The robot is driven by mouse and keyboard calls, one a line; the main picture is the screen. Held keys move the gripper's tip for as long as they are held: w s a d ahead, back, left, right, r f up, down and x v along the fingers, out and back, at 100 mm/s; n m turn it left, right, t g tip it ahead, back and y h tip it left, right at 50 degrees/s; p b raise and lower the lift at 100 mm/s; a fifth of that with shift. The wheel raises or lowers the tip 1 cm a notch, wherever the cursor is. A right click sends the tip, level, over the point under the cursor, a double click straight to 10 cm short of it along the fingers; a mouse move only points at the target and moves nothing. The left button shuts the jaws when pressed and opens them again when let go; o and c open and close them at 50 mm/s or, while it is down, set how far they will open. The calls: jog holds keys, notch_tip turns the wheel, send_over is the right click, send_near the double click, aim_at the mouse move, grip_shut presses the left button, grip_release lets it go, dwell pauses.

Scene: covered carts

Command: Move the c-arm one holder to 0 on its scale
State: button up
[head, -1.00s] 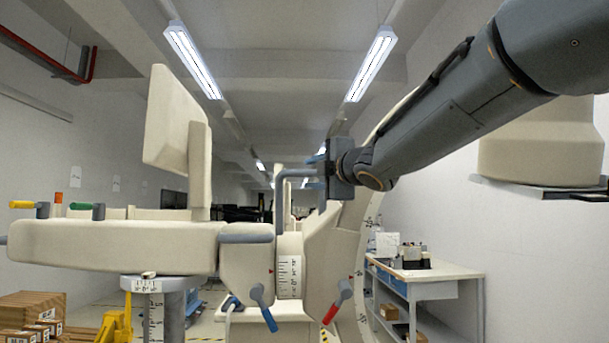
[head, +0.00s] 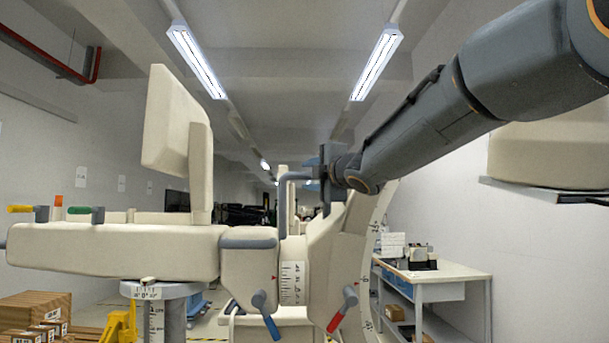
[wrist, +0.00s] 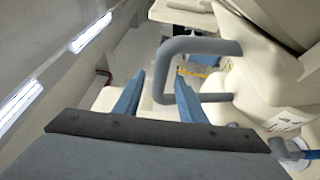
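The c-arm one holder (head: 331,250) is a cream body beside a drum with a white scale (head: 291,283). A small red pointer is at the scale's left edge; the numbers are too small to read surely. A grey bent handle (head: 284,205) rises above the drum. It also shows in the wrist view (wrist: 190,46), with its upright part between my blue fingers. My gripper (head: 316,178) is at the handle's upper end. In the wrist view my gripper (wrist: 160,75) is open around the handle, with gaps beside it.
A blue lever (head: 265,316) and a red lever (head: 343,308) hang below the scale. A cream monitor (head: 172,122) and long arm (head: 120,250) stand left. The c-arm's large head (head: 548,150) is at right, near my arm. A white bench (head: 440,275) stands behind.

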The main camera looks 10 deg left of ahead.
aim_at(307, 175)
jog(key=shift+p+x, duration=0.55)
jog(key=shift+x, duration=1.15)
grip_shut()
